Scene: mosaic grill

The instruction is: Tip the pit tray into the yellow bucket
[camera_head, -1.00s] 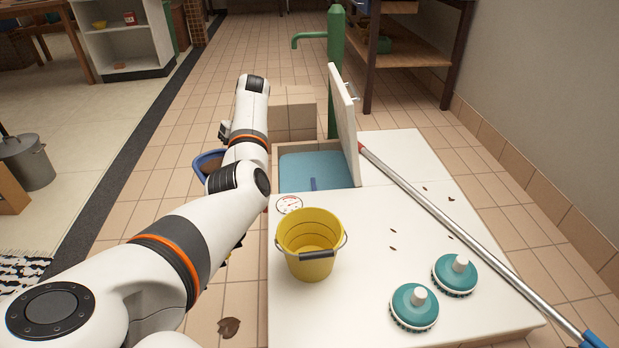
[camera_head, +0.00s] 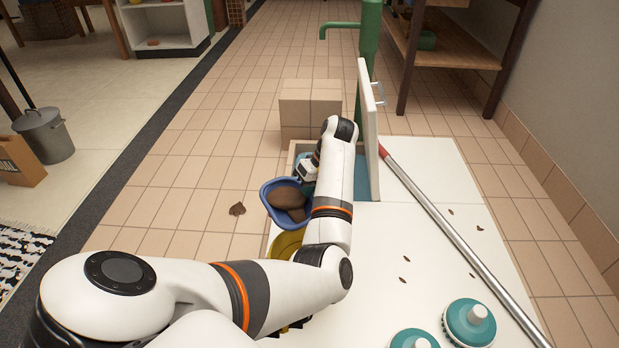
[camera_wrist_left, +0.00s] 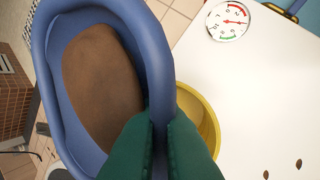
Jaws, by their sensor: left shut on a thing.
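The pit tray (camera_head: 268,205) is a blue oval tray with brown matter in it. My left gripper (camera_head: 307,172) is shut on its rim; the green fingers (camera_wrist_left: 155,135) clamp the tray wall (camera_wrist_left: 155,45) in the left wrist view. The tray is raised and tilted, its inside facing the head camera, and brown matter still lies inside. The yellow bucket (camera_head: 286,245) is just below the tray in the head view, mostly hidden by the tray and my left arm. Part of the bucket (camera_wrist_left: 207,120) shows beside the tray in the wrist view. My right gripper is not seen.
The white deck (camera_head: 420,220) has an open lid (camera_head: 367,130) standing up beside a blue basin. A long pole (camera_head: 440,225) lies along the right side. Two teal scrubbers (camera_head: 470,322) are at the front. A round gauge (camera_wrist_left: 228,22) and cardboard box (camera_head: 310,105) are near.

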